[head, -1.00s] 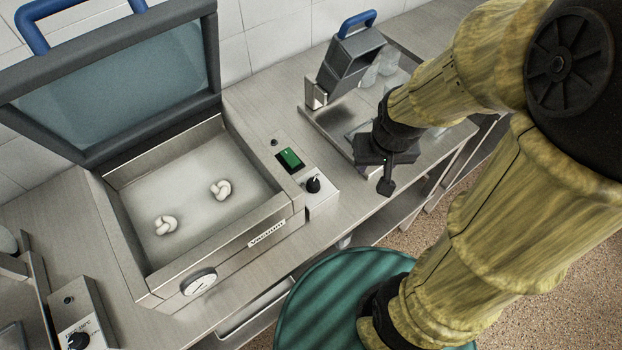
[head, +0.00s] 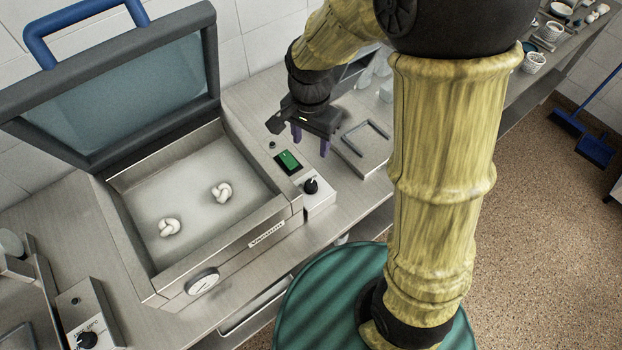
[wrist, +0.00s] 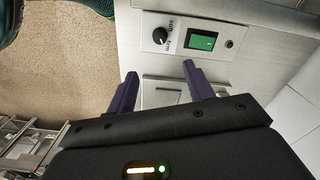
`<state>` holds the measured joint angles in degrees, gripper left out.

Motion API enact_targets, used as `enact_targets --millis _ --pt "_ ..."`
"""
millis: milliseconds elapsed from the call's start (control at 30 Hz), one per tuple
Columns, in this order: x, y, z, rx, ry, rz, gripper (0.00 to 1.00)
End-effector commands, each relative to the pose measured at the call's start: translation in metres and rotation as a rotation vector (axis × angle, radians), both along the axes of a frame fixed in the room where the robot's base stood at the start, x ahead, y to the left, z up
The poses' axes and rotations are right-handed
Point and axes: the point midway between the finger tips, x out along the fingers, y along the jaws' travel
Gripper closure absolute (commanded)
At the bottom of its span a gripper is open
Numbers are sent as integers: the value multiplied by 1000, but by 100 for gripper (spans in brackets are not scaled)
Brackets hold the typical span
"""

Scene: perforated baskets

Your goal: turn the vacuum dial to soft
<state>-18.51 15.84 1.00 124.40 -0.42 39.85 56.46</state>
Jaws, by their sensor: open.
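The vacuum dial (head: 311,186) is a small black knob on a pale panel at the right front of the vacuum machine (head: 245,245). In the wrist view the dial (wrist: 160,36) has small lettering beside it, apparently "soft" and "firm". I cannot tell for sure where its pointer stands. My gripper (head: 311,143) is open and empty, fingers down, behind the dial and apart from it. In the wrist view the gripper (wrist: 159,72) has its two purple fingers spread, with the dial beyond the fingertips.
Another device with a dial (head: 88,340) is at the lower left. A second machine (head: 362,150) stands partly behind my arm.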

Motion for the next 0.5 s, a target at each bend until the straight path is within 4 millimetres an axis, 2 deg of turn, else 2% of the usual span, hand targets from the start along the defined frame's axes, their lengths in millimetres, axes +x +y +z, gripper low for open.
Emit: enact_targets --millis 267,500 --pt "0 -1 -6 0 1 1 48" --pt "-1 -1 -37 -2 5 1 48"
